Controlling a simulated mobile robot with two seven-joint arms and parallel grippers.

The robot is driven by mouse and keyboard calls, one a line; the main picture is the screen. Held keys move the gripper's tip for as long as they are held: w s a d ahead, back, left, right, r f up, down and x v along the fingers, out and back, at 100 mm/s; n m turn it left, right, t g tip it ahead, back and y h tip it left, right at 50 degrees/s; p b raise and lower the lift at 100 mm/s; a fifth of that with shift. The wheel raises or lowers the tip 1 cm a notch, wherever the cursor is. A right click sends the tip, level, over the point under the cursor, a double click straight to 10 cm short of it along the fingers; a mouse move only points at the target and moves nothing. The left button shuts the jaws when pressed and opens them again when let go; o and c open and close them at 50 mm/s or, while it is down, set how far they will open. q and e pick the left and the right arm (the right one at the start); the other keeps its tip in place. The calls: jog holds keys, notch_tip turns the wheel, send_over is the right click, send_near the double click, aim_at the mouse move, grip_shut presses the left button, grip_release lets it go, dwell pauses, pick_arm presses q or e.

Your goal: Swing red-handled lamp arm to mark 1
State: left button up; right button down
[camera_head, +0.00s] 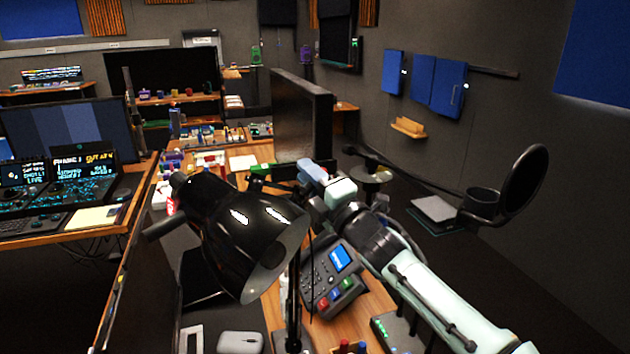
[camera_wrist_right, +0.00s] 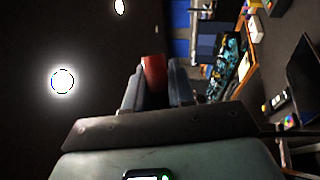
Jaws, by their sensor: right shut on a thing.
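A black desk lamp with a round shade (camera_head: 245,240) fills the middle of the head view, close to the camera. My right gripper (camera_head: 312,170) is behind and to the right of the shade, its arm coming in from the lower right. In the right wrist view its two fingers (camera_wrist_right: 155,88) are shut on a red handle (camera_wrist_right: 154,72), which stands between them. The handle cannot be made out in the head view, where the gripper and lamp cover that area. I cannot make out mark 1. My left gripper is not in view.
A desk phone (camera_head: 325,280) sits on the wooden desk below my right arm. A dark monitor (camera_head: 302,115) stands just behind the gripper. A black round filter on an arm (camera_head: 524,185) is at the right. A white mouse (camera_head: 240,342) lies at the bottom.

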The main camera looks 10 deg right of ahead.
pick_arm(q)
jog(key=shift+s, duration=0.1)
pick_arm(e)
jog(key=shift+d+h, duration=0.1)
jog(key=shift+h, duration=0.3)
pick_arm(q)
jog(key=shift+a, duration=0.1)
pick_arm(e)
jog(key=c, duration=1.1)
grip_release()
jog(key=shift+o, duration=0.2)
jog(key=shift+s, duration=0.1)
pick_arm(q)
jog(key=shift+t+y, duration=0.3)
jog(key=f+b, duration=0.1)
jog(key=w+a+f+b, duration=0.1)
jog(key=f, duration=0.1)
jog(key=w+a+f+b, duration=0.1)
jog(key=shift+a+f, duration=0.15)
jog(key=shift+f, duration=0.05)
pick_arm(e)
jog(key=v, duration=1.3)
jog(key=shift+f, duration=0.25)
jog(key=shift+d, duration=0.1)
